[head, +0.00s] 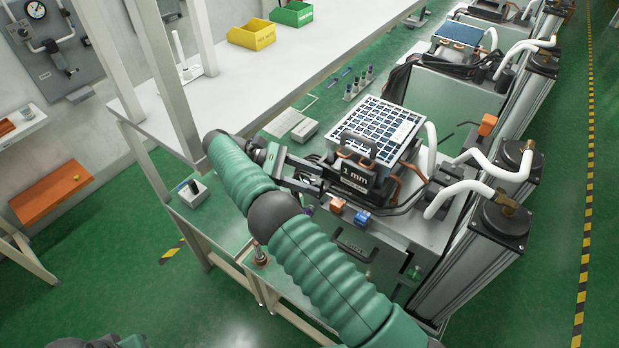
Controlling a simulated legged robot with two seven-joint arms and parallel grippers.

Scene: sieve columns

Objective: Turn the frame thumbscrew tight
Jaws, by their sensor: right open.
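The sieve frame (378,130) is a white grid-topped box with a black handled plate marked "1 mm" (354,175) on its front. It sits on the nearest grey machine (400,232). My right gripper (322,178) reaches in from the left, its dark fingers beside the left edge of the "1 mm" plate. It is open. I cannot tell whether the fingers touch the plate. No thumbscrew on the frame can be made out clearly; the gripper and plate may hide it. Only a bit of my left arm shows at the bottom left edge; its gripper is out of view.
Orange (336,206) and blue (362,217) blocks lie just below the plate. White hoses (470,185) and dark cylinders crowd the right. A white bench (250,75) with yellow (252,35) and green (292,14) bins stands behind. The floor at right is clear.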

